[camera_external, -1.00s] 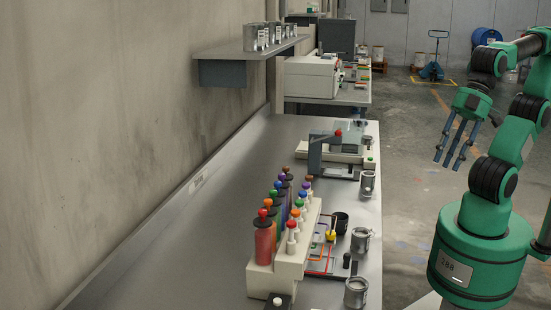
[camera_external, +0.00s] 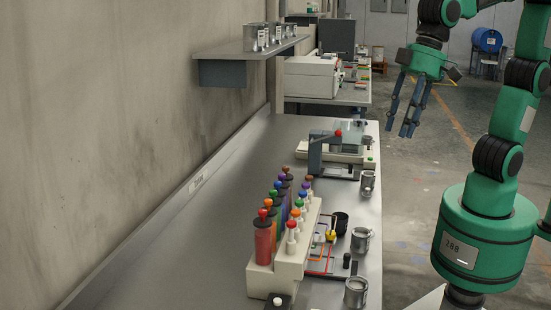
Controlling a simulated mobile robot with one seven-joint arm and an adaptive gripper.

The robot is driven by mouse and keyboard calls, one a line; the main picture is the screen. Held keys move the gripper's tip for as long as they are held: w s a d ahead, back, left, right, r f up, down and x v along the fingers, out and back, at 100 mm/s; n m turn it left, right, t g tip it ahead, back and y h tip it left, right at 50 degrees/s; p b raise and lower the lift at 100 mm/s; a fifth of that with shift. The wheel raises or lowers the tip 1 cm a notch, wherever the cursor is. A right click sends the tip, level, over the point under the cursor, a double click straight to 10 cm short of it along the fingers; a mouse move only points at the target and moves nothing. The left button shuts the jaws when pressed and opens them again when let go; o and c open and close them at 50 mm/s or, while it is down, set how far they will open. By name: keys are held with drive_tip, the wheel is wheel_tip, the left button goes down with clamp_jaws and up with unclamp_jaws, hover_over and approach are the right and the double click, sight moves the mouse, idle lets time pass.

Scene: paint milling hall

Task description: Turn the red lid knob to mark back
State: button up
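A small red knob (camera_external: 338,132) sits on top of a bench device (camera_external: 316,152) with a grey upright, towards the far part of the near bench. Other red knobs top a large red bottle (camera_external: 262,213) and a small white bottle (camera_external: 291,224) in the rack; I cannot tell which is the lid knob. No turning mark is readable. My gripper (camera_external: 401,130) hangs in the air right of the device, fingers pointing down, spread apart and empty. It appears clear of the bench and touches nothing.
A cream rack (camera_external: 262,280) of coloured bottles stands on the metal bench (camera_external: 190,245). Several grey cans, such as one at the front (camera_external: 356,292), line its right edge. A wall shelf (camera_external: 235,50) holds more cans. The bench's left side is clear.

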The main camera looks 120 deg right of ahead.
drive_tip(key=w+d+r+m+p, duration=0.2)
drive_tip(key=w+d+m+p, duration=0.15)
drive_tip(key=w, duration=0.45)
drive_tip(key=m+g+p, duration=0.4)
drive_tip(key=m+p, duration=0.6)
drive_tip(key=m, duration=0.2)
hover_over(262, 210)
wheel_tip(262, 210, down, 8)
drive_tip(key=shift+f, duration=0.15)
wheel_tip(262, 210, down, 14)
drive_tip(key=shift+r+p, duration=0.2)
drive_tip(key=shift+p, duration=0.2)
clamp_jaws()
